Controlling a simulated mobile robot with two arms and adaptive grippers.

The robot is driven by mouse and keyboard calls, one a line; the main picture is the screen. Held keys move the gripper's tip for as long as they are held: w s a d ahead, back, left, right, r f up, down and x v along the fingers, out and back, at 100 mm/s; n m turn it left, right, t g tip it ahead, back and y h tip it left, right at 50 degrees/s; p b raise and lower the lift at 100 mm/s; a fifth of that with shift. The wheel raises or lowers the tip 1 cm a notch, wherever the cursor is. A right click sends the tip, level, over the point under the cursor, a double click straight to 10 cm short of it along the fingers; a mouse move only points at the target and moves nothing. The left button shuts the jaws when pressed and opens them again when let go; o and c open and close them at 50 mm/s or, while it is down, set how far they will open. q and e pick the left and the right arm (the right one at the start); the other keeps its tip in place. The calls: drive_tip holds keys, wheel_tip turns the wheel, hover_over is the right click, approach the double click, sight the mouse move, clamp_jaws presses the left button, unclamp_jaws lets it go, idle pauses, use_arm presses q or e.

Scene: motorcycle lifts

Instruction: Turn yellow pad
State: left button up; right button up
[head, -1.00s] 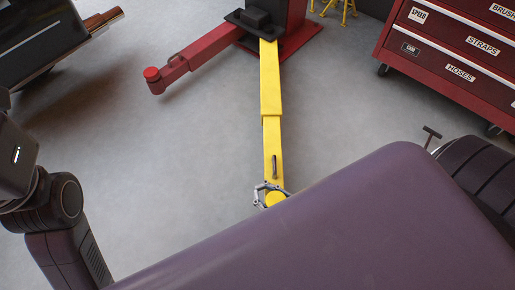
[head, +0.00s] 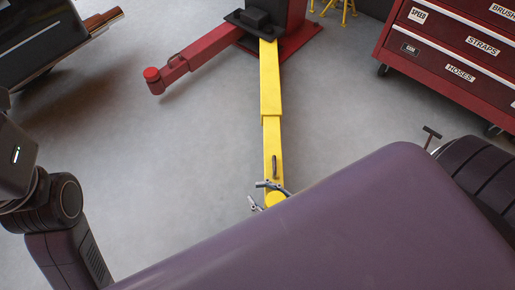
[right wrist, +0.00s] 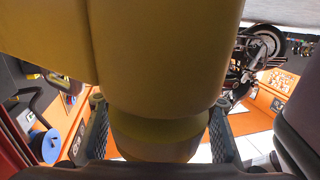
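The yellow pad (head: 275,199) is a round disc at the near end of the yellow lift arm (head: 271,90). It is partly hidden behind a purple surface. My right gripper (head: 268,197) is at the pad, its two grey fingers spread on either side of it. In the right wrist view the yellow pad (right wrist: 155,135) sits under a large yellow body, between the gripper's fingers (right wrist: 160,132). Narrow gaps show beside the pad, and I see no firm grip on it. My left arm is at the left edge of the head view; its gripper is out of view.
A red lift arm (head: 185,67) reaches left from the post. A red tool chest (head: 455,60) stands at upper right. The grey floor between is clear.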

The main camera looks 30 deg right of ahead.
drive_tip(key=shift+o, duration=1)
drive_tip(key=shift+w+r, duration=0.1)
drive_tip(key=v, duration=1.2)
